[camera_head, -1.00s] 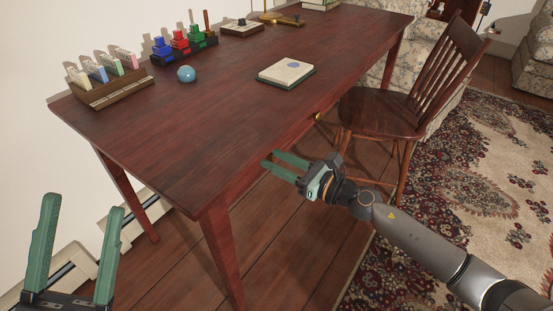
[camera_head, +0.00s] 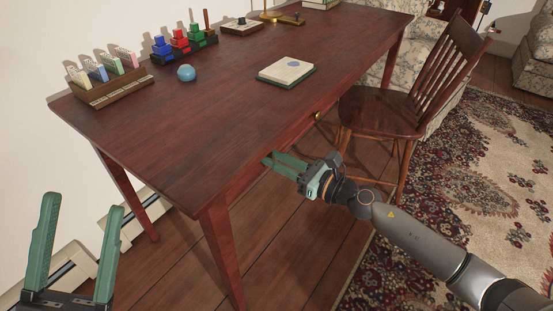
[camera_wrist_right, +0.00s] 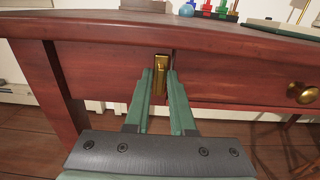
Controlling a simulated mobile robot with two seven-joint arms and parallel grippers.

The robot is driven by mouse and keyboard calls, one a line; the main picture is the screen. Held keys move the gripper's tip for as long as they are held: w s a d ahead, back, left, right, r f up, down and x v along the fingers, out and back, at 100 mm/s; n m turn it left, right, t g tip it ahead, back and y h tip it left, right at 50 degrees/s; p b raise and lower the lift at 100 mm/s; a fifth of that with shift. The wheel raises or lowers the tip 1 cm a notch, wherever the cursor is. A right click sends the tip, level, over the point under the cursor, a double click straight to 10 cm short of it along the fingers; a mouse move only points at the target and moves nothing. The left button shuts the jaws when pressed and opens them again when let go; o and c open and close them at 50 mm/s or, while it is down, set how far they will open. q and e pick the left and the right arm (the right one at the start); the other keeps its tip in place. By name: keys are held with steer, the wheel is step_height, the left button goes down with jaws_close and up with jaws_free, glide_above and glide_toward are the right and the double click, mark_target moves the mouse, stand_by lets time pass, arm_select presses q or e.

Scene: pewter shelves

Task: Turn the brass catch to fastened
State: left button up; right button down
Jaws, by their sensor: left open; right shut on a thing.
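The brass catch (camera_wrist_right: 161,74) is on the table's front apron, left of a drawer knob in the right wrist view. Its long side stands upright. My right gripper (camera_wrist_right: 160,77) has its green fingers on either side of the catch's lower part and is shut on it. In the head view my right gripper (camera_head: 269,158) is at the table's front edge, and the catch cannot be made out there. My left gripper (camera_head: 84,218) is open and empty at the lower left, away from the table.
A brass knob (camera_wrist_right: 303,93) is on the drawer front right of the catch. A wooden chair (camera_head: 390,108) stands close on the right. The dark red table (camera_head: 215,110) holds a book (camera_head: 287,72), a blue ball (camera_head: 186,73) and racks towards the back.

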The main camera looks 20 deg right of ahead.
arm_select(q)
steer(key=shift+r, duration=0.2)
arm_select(e)
steer(key=shift+m, duration=0.3)
arm_select(q)
step_height(320, 180, up, 5)
steer(key=y+p, duration=0.1)
steer(key=p, duration=0.5)
steer(key=w+f+n+g+y+p, duration=0.1)
steer(key=w+f+n+g+y, duration=0.1)
steer(key=f, duration=0.5)
steer(key=w+a+f+n+g+y+p, duration=0.1)
steer(key=w+f+n+g+y, duration=0.1)
steer(key=f, duration=0.5)
steer(key=w+a+f+n+g+y+p, duration=0.1)
steer(key=w+f+n+g+y, duration=0.1)
steer(key=f+y, duration=0.3)
steer(key=shift+w+a+f+n+y+p, duration=0.15)
steer(key=shift+w+f+n+y+p, duration=0.2)
steer(key=shift+f+n, duration=0.75)
arm_select(e)
steer(key=shift+w+d+f+m, duration=0.1)
steer(key=shift+m, duration=4.3)
steer(key=shift+w+d+f+m, duration=0.1)
steer(key=shift+m, duration=4.3)
arm_select(q)
steer(key=shift+s+f+m, duration=0.1)
steer(key=shift+f+m, duration=0.15)
steer(key=shift+m, duration=0.05)
